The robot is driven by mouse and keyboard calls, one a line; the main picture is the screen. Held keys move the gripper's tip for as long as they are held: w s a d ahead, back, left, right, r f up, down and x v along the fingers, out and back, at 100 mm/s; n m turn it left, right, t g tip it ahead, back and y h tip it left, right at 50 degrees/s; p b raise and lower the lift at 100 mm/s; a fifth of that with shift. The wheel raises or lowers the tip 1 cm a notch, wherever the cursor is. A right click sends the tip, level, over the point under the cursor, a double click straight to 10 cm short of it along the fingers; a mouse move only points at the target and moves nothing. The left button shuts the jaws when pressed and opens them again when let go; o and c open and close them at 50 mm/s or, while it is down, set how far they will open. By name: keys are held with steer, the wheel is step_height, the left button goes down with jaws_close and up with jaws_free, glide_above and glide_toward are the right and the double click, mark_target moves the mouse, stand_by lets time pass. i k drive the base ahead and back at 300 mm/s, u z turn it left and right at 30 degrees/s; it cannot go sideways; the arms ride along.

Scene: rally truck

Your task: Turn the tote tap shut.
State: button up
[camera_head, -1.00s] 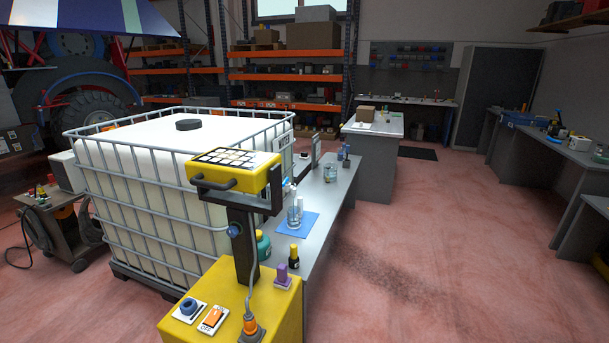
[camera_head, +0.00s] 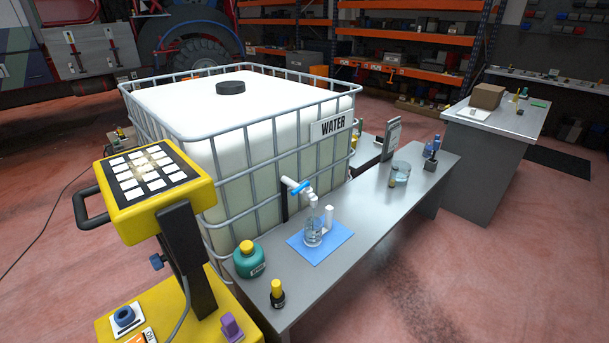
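The white tote (camera_head: 235,150) stands in a grey metal cage, with a sign reading WATER on its right face. Its tap (camera_head: 292,183) is white with a blue handle (camera_head: 301,188) and sticks out over the grey bench, spout pointing down. I cannot tell from the handle's angle how far the tap is open, nor whether water runs. My gripper is not in view.
A yellow lamp (camera_head: 150,190) on a dark post stands at the near left over a yellow box. A green bottle (camera_head: 249,262) and a dark yellow-capped bottle (camera_head: 277,294) stand on the near bench end (camera_head: 300,290). A glass beaker (camera_head: 400,172) stands farther back.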

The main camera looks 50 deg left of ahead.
mark_target(306, 184)
steer(key=u, duration=0.6)
steer(key=i, duration=1.15)
steer(key=u, duration=1.65)
steer(key=i, duration=0.65)
steer(key=u, duration=0.4)
